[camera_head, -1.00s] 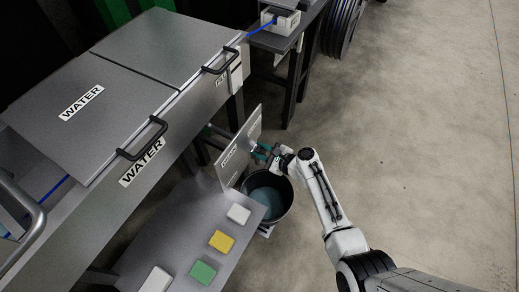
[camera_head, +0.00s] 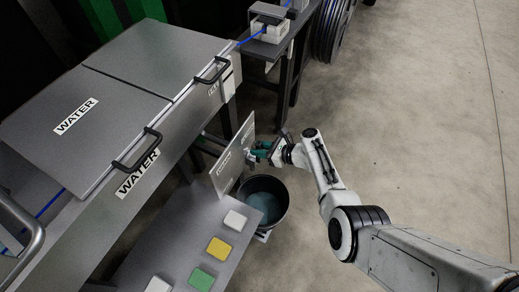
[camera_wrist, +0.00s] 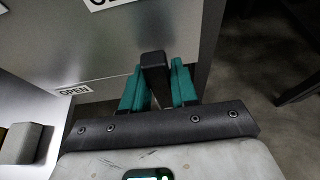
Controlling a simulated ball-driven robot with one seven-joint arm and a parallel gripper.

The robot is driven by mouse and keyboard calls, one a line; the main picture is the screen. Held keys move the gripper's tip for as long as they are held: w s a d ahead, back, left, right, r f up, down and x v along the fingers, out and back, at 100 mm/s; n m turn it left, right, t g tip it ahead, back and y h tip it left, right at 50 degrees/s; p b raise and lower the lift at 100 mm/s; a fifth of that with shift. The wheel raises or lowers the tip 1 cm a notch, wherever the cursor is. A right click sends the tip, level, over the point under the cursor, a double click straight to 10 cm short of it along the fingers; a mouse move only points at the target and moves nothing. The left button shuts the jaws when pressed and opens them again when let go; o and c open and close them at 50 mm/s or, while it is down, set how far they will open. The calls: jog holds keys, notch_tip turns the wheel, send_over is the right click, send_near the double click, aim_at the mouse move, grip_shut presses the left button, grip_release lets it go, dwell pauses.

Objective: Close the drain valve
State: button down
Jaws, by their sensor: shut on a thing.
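The drain valve's dark lever handle (camera_wrist: 154,72) stands out from a grey upright panel in the wrist view. My gripper (camera_wrist: 160,85) has its teal fingers on both sides of the lever and is shut on it. In the head view my gripper (camera_head: 261,149) is at the panel (camera_head: 232,157), just above the bucket. A label reading OPEN (camera_wrist: 73,90) is on the panel at the left in the wrist view. A larger label at the top is cut off. The valve body behind the panel is hidden.
A dark bucket (camera_head: 285,208) with bluish liquid stands on the floor below my gripper. A grey bench (camera_head: 180,235) with white, yellow and green blocks is at its left. The floor at right is clear.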

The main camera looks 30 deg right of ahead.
jog(key=shift+f, duration=0.1)
jog(key=c, duration=1)
grip_release()
jog(key=shift+o, duration=0.2)
jog(key=shift+d, duration=0.1)
jog(key=p+v, duration=0.3)
jog(key=v, duration=0.7)
jog(key=shift+s+d+r, duration=0.15)
jog(key=shift+s+r, duration=0.1)
jog(key=shift+s, duration=0.05)
